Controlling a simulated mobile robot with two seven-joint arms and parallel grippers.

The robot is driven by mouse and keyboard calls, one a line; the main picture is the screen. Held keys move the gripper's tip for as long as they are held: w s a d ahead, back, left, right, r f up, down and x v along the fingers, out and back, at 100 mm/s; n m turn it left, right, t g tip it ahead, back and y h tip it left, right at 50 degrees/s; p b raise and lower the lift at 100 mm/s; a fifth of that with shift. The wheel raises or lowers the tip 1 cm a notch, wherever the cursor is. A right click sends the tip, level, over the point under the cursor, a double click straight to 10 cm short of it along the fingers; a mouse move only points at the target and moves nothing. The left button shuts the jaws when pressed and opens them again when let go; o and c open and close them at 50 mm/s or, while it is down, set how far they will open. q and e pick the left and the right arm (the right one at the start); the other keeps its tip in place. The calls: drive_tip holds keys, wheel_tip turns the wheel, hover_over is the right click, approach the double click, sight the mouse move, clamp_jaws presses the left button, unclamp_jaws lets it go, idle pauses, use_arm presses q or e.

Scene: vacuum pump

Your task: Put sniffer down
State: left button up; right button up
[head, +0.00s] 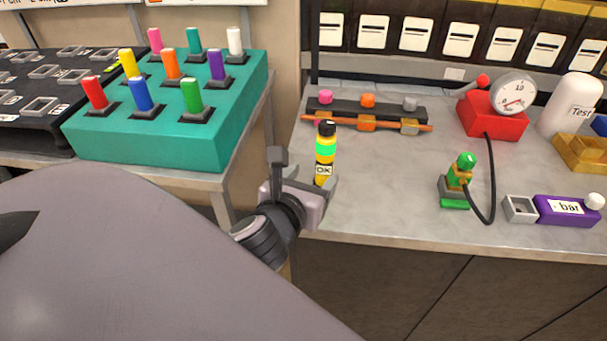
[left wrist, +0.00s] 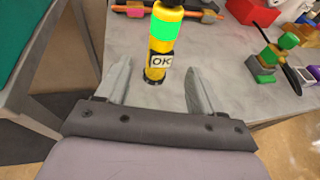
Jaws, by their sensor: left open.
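The sniffer (head: 325,152) is a yellow cylinder with a black cap, a glowing green band and a white "OK" label. It appears to stand upright on the grey worktop, near its left edge. It also shows in the left wrist view (left wrist: 162,45), with its cap cut off by the top edge. My left gripper (head: 304,172) is open at the worktop's front left. In the left wrist view, its spread fingers (left wrist: 158,75) are on either side of the sniffer's lower part, with gaps on both sides. My right gripper is not in view.
Behind the sniffer is a dark rack (head: 380,109) with coloured knobs. To the right are a green fitting (head: 460,175) on a black hose, a red gauge box (head: 490,118) and a purple "bar" block (head: 567,210). A teal peg block (head: 150,145) is left. Worktop right of the sniffer is clear.

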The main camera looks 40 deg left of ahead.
use_arm(q)
drive_tip(key=v, duration=0.3)
drive_tip(key=shift+s+r, duration=0.1)
drive_tip(key=shift+s, duration=0.2)
drive_tip(key=shift+d, duration=0.1)
